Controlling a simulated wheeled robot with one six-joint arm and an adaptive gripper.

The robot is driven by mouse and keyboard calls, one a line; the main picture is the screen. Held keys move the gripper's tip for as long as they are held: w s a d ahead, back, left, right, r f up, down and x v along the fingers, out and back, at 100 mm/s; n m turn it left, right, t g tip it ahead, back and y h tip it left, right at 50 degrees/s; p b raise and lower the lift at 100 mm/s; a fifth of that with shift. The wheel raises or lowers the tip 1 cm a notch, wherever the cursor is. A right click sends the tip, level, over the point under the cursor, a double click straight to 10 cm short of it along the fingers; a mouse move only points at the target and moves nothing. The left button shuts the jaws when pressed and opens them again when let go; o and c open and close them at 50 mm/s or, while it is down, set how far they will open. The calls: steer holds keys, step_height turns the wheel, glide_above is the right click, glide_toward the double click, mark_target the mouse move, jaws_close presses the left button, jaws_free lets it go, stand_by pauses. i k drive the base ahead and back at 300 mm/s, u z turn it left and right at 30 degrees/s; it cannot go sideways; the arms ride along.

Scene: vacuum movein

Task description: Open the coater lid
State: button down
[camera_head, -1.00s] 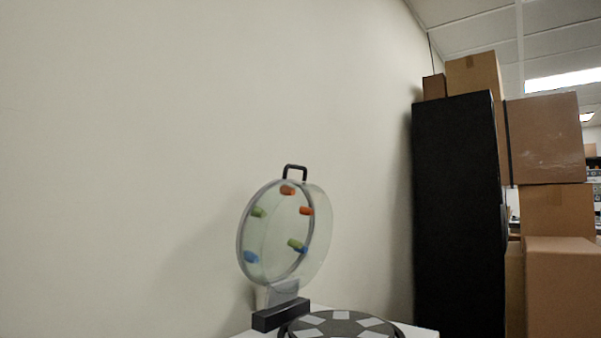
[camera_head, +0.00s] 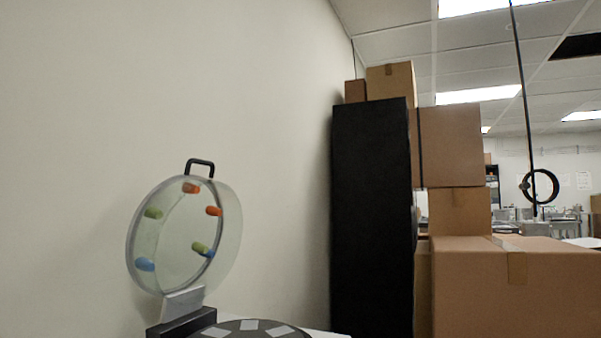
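The coater lid (camera_head: 226,232) is a round, clear disc with a dark handle (camera_head: 200,163) on its top edge and several orange, green and blue pieces on it. It stands raised, nearly upright, on a grey bracket and black hinge block (camera_head: 182,323) at the lower left. The coater base (camera_head: 248,325) is a dark round plate with light grey squares. It is cut off by the bottom edge and lies uncovered in front of the lid. My gripper is not in view.
A bare pale wall (camera_head: 80,70) stands close behind the coater. A tall black cabinet (camera_head: 370,220) is to its right, with cardboard boxes (camera_head: 515,290) stacked beside and on top of it. A white tabletop edge (camera_head: 325,334) shows at the bottom.

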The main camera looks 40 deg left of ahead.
mark_target(178, 302)
steer(key=z, duration=0.15)
steer(key=i, duration=1)
steer(key=u, duration=1.35)
